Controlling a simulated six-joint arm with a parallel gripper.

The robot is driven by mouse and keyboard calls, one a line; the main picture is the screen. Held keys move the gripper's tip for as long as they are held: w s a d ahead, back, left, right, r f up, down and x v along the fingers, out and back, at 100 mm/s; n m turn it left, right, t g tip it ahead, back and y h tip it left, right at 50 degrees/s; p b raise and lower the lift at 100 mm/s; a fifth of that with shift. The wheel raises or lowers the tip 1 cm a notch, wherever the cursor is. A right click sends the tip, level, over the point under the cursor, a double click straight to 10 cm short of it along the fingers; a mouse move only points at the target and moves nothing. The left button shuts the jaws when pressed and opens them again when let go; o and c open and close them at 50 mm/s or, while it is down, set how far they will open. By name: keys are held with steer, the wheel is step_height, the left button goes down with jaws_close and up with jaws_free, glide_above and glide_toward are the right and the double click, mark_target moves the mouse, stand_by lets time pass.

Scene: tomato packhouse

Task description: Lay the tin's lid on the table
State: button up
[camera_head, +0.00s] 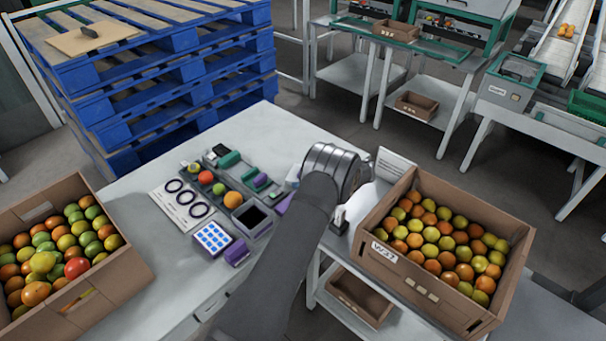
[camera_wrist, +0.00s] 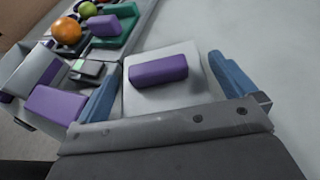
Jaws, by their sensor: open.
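In the wrist view, a pale square lid (camera_wrist: 185,100) with a raised purple bar handle (camera_wrist: 158,70) lies between my fingers. My gripper (camera_wrist: 168,88) is open, with one blue finger on each side of the lid and a gap to the purple handle. I cannot tell whether the lid rests on a tin or directly on the table. In the head view my own arm hides the lid and my fingertips.
The table (camera_head: 165,270) is clear at its front left. A tray area holds colored balls, including an orange ball (camera_head: 233,199), and blocks. A dark open box (camera_head: 252,216) sits nearby. Tomato crates stand left (camera_head: 130,262) and right (camera_head: 400,283).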

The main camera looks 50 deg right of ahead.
steer(key=v, duration=0.6)
steer(key=shift+s+d, duration=0.1)
steer(key=shift+s, duration=0.1)
steer(key=shift+w, duration=0.1)
steer(key=x, duration=0.8)
steer(key=r, duration=0.2)
steer(key=s+r, duration=0.1)
steer(key=r, duration=0.1)
steer(key=shift+d+r, duration=0.1)
steer(key=shift+r, duration=0.3)
steer(key=shift+s+r, duration=0.25)
steer(key=shift+s, duration=0.25)
steer(key=shift+s+r, duration=0.3)
steer(key=shift+s, duration=0.2)
steer(key=shift+s+r, duration=0.35)
steer(key=shift+s, duration=0.25)
